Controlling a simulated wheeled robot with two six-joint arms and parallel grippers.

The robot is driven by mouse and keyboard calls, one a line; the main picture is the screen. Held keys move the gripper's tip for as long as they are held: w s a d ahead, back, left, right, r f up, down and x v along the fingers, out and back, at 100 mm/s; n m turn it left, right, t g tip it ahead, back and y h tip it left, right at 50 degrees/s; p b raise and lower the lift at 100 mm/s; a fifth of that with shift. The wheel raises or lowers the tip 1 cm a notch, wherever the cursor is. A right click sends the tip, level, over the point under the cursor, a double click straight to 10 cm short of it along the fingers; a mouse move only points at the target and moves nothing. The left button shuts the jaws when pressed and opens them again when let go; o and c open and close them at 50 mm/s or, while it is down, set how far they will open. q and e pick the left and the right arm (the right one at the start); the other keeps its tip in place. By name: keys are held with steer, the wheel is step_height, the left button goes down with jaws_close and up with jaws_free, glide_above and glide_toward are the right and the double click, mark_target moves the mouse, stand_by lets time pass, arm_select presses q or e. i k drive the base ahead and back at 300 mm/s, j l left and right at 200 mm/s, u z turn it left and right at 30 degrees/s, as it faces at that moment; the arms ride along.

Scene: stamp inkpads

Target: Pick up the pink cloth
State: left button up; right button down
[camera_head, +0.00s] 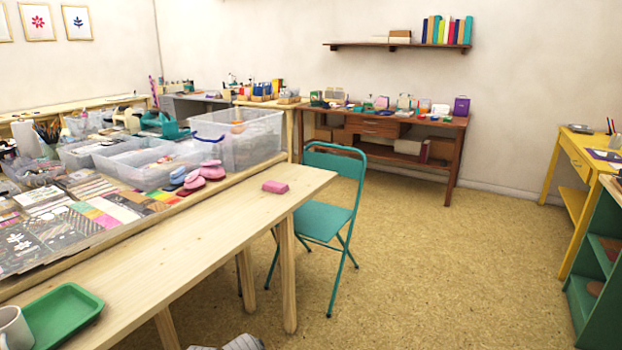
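A small pink folded-looking piece (275,187) lies flat near the far right end of the light wooden table (215,222). It is the thing here that best fits the pink cloth, but it is too small to be sure it is cloth. Nothing touches it.
A teal folding chair (325,220) stands against the table's right side. Clear bins (238,140), pink and blue stampers and stamp sheets fill the adjoining table. A green tray (62,316) and mug (14,328) sit at the near left. The floor at right is open.

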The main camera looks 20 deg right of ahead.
mark_target(270, 185)
steer(key=i+l, duration=0.2)
steer(key=l, duration=0.25)
steer(key=i+l+z, duration=0.15)
steer(key=l, duration=0.25)
steer(key=i+l, duration=0.3)
steer(key=l, duration=0.15)
steer(key=i+l+z, duration=0.1)
steer(key=l, duration=0.3)
steer(key=i+l, duration=0.35)
steer(key=l+z, duration=0.05)
